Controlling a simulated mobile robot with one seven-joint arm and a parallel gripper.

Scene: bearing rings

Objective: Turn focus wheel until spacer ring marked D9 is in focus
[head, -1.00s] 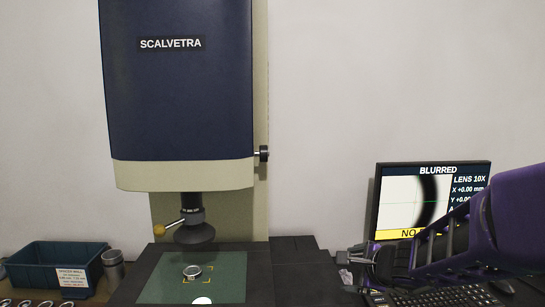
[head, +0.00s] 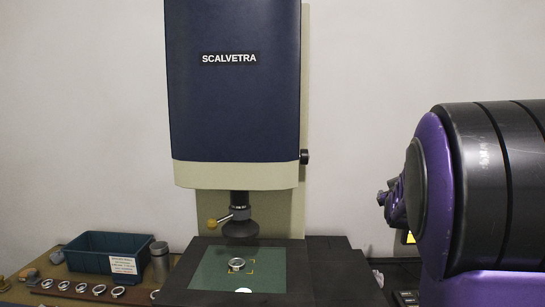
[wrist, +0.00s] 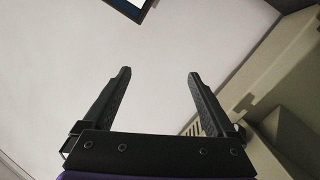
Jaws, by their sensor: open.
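The focus wheel (head: 305,157) is a small dark knob on the right side of the blue and cream SCALVETRA machine (head: 236,90). A metal ring (head: 236,264) lies inside yellow corner marks on the green glass stage (head: 210,280), below the dark lens (head: 240,228). I cannot read any marking on it. My gripper is open and empty in the wrist view (wrist: 158,76), with the wall behind its fingers. In the head view my purple and black arm is at the right, apart from the wheel, and it hides most of the monitor.
A blue bin (head: 108,252) and a metal cylinder (head: 160,262) stand at the left. Several rings (head: 82,288) lie in a row on the brown board. A keyboard (head: 407,298) shows partly at the lower right. The air right of the wheel is clear up to my arm.

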